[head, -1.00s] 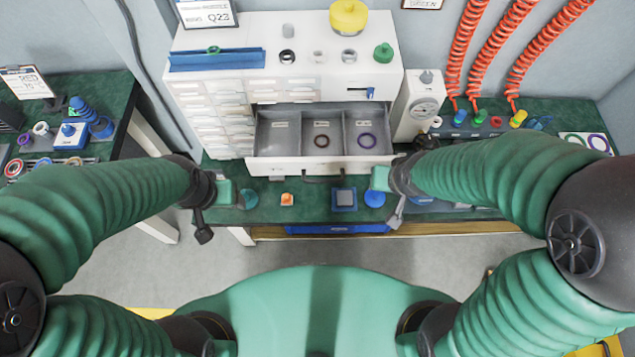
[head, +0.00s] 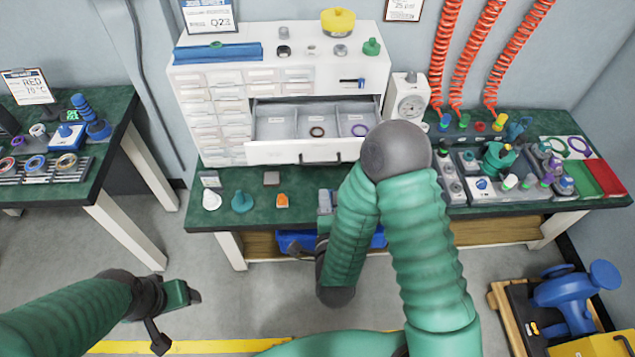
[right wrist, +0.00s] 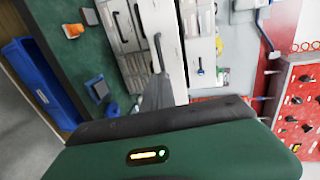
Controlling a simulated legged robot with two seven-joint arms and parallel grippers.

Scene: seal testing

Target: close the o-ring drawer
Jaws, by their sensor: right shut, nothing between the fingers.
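The o-ring drawer (head: 275,153) stands pulled out of the white cabinet (head: 210,148). Its grey compartments show, with a dark red ring (head: 317,131) in the middle one and a purple ring (head: 360,130) in the right one. Its dark handle (head: 320,161) also shows in the right wrist view (right wrist: 159,52). My left gripper (head: 190,295) is low at the left, away from the cabinet.
The green bench top (head: 235,180) holds an orange piece (head: 282,201) and a teal cone (head: 242,202). A blue bin (right wrist: 40,80) sits under the bench edge.

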